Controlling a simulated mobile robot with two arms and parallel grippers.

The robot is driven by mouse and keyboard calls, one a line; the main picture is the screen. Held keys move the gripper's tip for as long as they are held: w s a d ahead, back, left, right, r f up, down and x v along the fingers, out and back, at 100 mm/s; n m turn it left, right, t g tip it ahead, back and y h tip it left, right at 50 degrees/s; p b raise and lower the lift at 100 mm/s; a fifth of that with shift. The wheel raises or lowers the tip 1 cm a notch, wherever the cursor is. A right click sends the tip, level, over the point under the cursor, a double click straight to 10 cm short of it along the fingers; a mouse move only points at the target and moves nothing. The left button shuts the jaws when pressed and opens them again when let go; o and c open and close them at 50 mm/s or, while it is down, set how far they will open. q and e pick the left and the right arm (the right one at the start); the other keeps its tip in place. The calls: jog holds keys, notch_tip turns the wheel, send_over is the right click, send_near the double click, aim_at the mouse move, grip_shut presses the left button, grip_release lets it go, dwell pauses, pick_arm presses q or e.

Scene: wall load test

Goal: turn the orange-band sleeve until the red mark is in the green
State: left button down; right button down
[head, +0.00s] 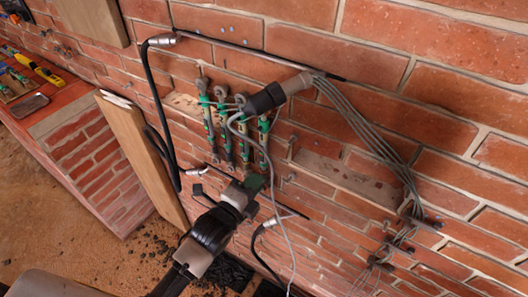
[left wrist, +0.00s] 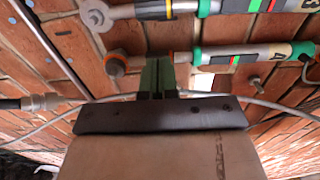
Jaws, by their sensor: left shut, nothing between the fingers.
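Several slim grey rods with green bands (head: 223,125) stand side by side on the brick wall in the head view. In the left wrist view, two lie across the top. My right gripper is not in view.
A black and tan connector (head: 277,93) with a grey cable bundle (head: 372,135) sticks out by the rods' tops. A loose grey cable hangs past my left gripper. A black hose (head: 158,110) hangs at left, beside a leaning wooden board (head: 143,155). A ledge with tools is far left.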

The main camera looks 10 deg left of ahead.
pick_arm(q)
jog(key=shift+w+d, duration=0.15)
jog(key=shift+w, duration=0.2)
dwell(0.4)
jog(key=shift+s+d, duration=0.1)
jog(key=shift+d, duration=0.15)
dwell(0.4)
jog(key=shift+s+p, duration=0.15)
jog(key=shift+p, duration=0.2)
jog(key=shift+s+a, duration=0.2)
jog(key=shift+s, duration=0.15)
jog(key=shift+w+a+p, duration=0.2)
jog(key=shift+w+p, duration=0.05)
jog(key=shift+p, duration=0.05)
jog(key=shift+w+d, duration=0.2)
jog(key=shift+w, duration=0.2)
dwell(0.6)
jog(key=shift+s+d, duration=0.1)
dwell(0.3)
jog(key=shift+s, duration=0.15)
